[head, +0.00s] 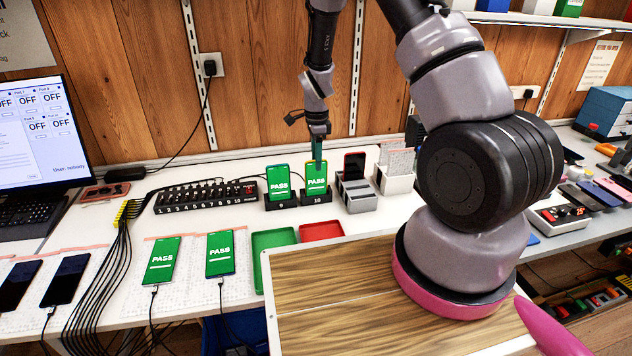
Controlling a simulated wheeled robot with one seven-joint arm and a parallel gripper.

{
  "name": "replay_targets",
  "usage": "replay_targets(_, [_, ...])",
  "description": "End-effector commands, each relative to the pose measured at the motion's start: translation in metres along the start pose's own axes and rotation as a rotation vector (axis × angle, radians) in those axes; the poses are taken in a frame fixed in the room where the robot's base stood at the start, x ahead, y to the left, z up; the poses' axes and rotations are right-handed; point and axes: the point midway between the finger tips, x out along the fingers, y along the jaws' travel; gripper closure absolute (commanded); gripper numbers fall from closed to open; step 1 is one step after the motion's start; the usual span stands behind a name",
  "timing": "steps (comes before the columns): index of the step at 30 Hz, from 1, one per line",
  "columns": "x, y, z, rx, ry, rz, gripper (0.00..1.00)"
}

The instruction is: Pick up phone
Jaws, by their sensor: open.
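Several phones show green PASS screens. One stands upright in the black stand marked 10 (318,199), and this phone (316,182) is directly below my gripper (317,158). Another PASS phone (278,183) stands upright in the stand marked 9 (282,205). Two more PASS phones, a left one (162,260) and a right one (220,253), lie on a white mat with cables plugged in. My gripper is open and points down at the top edge of the phone in stand 10. Its teal fingers overlap that edge in the picture; I cannot tell whether they touch it.
A green tray (258,262) and a red tray (321,230) lie in front of the stands. A grey holder (356,195) with a dark phone stands right of stand 10. A numbered black hub (205,196) is at left. Two dark-screened phones lie far left.

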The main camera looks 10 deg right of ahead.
Motion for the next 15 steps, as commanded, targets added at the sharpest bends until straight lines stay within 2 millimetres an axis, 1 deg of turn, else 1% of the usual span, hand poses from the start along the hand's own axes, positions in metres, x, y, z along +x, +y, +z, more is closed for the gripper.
replay_targets(6, [0.032,0.0,0.001,0.0,0.0,0.004,0.5])
replay_targets(9, [0.044,0.0,0.001,-0.001,0.0,0.001,0.5])
replay_targets(12, [0.049,-0.001,0.002,-0.001,-0.001,-0.001,0.5])
replay_targets(15, [0.049,-0.001,0.002,-0.001,-0.001,-0.002,0.5])
